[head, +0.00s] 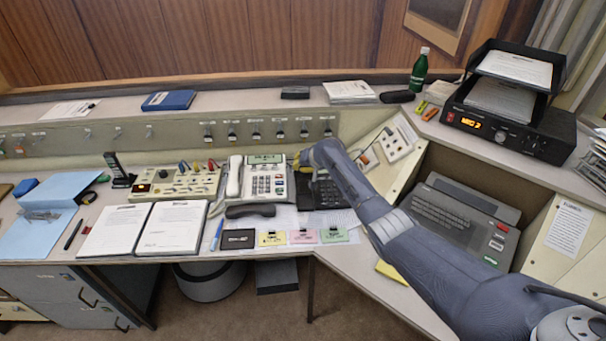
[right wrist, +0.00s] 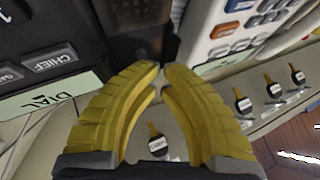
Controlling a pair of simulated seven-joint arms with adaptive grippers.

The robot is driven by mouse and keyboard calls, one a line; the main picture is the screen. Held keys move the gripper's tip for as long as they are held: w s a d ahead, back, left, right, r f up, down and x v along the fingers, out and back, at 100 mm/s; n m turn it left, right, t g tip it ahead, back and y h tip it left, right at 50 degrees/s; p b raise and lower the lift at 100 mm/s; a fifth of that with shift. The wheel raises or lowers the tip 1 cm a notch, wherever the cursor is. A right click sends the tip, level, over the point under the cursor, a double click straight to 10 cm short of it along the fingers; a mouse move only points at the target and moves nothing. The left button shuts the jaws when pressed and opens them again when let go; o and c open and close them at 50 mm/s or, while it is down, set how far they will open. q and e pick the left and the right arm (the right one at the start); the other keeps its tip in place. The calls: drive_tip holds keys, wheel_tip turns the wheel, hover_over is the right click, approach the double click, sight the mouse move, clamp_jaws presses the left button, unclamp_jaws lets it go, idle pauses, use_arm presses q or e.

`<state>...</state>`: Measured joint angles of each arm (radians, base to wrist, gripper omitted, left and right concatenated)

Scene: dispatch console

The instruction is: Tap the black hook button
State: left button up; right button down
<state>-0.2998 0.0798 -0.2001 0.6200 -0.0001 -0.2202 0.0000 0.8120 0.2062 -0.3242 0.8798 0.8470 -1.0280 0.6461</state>
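The black telephone (head: 328,192) stands on the desk right of the white telephone (head: 268,182). Its handset is off; a black handset (head: 250,211) lies in front of the white telephone. My right gripper (head: 303,160) is over the black telephone's far left part. In the right wrist view, the yellow fingers (right wrist: 161,68) are closed tip to tip with nothing between them. They point at the dark cradle area (right wrist: 135,25) of the black telephone. A small dark shape shows there, but I cannot clearly tell the hook button or any contact. My left gripper is not in view.
The white telephone's edge (right wrist: 215,30) is close to the fingers' right. Switches with labels (right wrist: 243,103) line the panel behind. Coloured cards (head: 304,236) lie in front of the telephones. A dark keyboard unit (head: 450,220) is beyond my right forearm.

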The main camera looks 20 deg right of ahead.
sight(301, 174)
drive_tip(key=shift+r, duration=0.25)
drive_tip(key=shift+s+r, duration=0.2)
drive_tip(key=shift+r, duration=1.05)
drive_tip(key=shift+s+r, duration=0.2)
drive_tip(key=shift+r, duration=1.05)
